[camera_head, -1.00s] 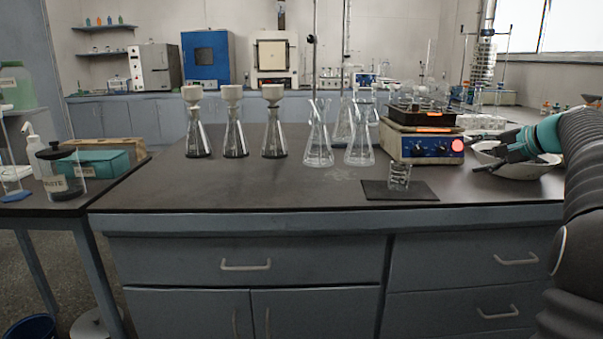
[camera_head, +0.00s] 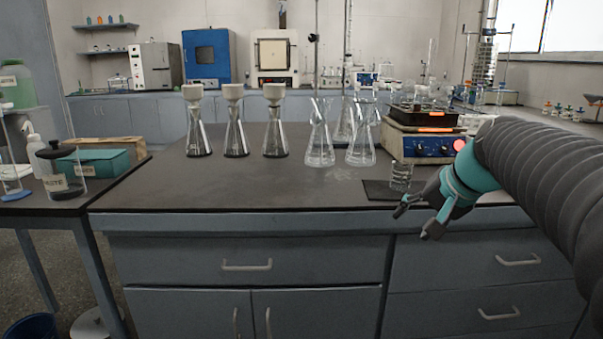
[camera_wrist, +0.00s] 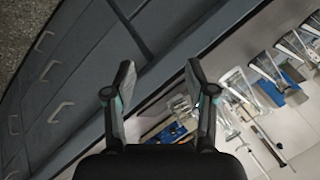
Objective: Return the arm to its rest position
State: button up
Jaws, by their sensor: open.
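My gripper (camera_head: 415,221) is open and empty in the head view. It hangs in front of the bench's front edge at the right, just below the dark mat and the small glass beaker (camera_head: 401,176). In the wrist view my gripper (camera_wrist: 162,88) shows its two fingers spread apart with nothing between them. Past the fingers are the drawer fronts (camera_wrist: 60,72) and the bench edge.
Glass flasks (camera_head: 319,135) and flasks with white funnels (camera_head: 235,125) stand further left on the bench (camera_head: 240,188). The floor space before the drawers looks clear.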

jog(key=s+a+f+n+h, duration=0.1)
jog(key=s+a+f+n, duration=0.1)
jog(key=s+f, duration=0.5)
jog(key=s+a+f+n+g+h, duration=0.1)
jog(key=s+a+f+n, duration=0.2)
jog(key=s+f, duration=0.5)
jog(key=s+n, duration=0.1)
jog(key=s, duration=0.5)
jog(key=shift+s+a+h, duration=0.15)
jog(key=shift+a+h, duration=0.15)
jog(key=shift+h, duration=0.1)
